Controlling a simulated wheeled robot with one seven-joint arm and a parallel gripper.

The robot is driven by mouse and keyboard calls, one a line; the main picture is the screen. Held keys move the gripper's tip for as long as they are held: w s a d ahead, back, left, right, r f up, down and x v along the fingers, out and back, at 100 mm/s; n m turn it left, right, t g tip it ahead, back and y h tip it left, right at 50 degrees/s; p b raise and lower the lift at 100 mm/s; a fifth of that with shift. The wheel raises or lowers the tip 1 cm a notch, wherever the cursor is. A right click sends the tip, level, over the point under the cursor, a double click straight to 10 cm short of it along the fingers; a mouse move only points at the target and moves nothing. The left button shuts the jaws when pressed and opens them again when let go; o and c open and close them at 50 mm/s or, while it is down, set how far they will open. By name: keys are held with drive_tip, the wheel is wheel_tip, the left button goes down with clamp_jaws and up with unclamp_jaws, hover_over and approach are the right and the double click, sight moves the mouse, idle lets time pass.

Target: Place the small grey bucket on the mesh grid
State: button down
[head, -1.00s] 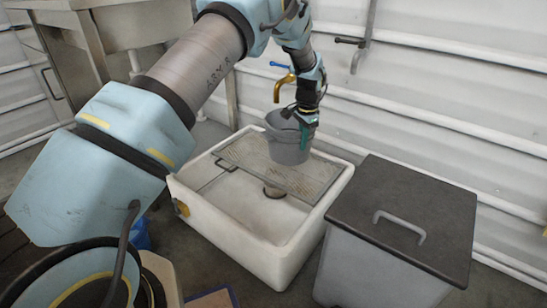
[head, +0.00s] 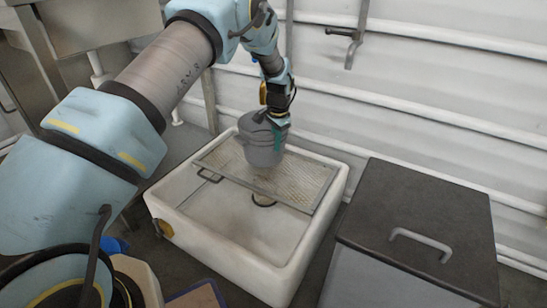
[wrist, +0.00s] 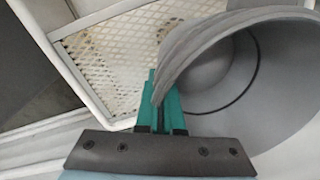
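The small grey bucket (head: 262,145) hangs upright from my gripper (head: 278,124) over the mesh grid (head: 300,182) in the head view. My gripper is shut on the bucket's rim at its right side. In the wrist view the teal fingers (wrist: 160,110) pinch the wall of the bucket (wrist: 225,75), and its empty inside shows. The mesh grid (wrist: 110,60) lies below and beside the bucket in that view. The grid rests across the back part of a white basin (head: 215,248). I cannot tell whether the bucket's base touches the grid.
A grey bin with a dark lid and handle (head: 420,235) stands to the right of the basin. The ribbed white wall (head: 430,90) is close behind. The grid's right half is bare, and the basin's front part is open.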

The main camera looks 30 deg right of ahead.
drive_tip(key=shift+f+b, duration=0.5)
drive_tip(key=shift+f, duration=1.75)
drive_tip(key=shift+f, duration=0.2)
drive_tip(key=c, duration=1)
unclamp_jaws()
drive_tip(key=shift+c, duration=0.2)
drive_tip(key=shift+r, duration=0.1)
wheel_tip(320, 180, up, 12)
drive_tip(key=s+p, duration=0.1)
drive_tip(key=p, duration=0.2)
drive_tip(key=shift+r, duration=0.1)
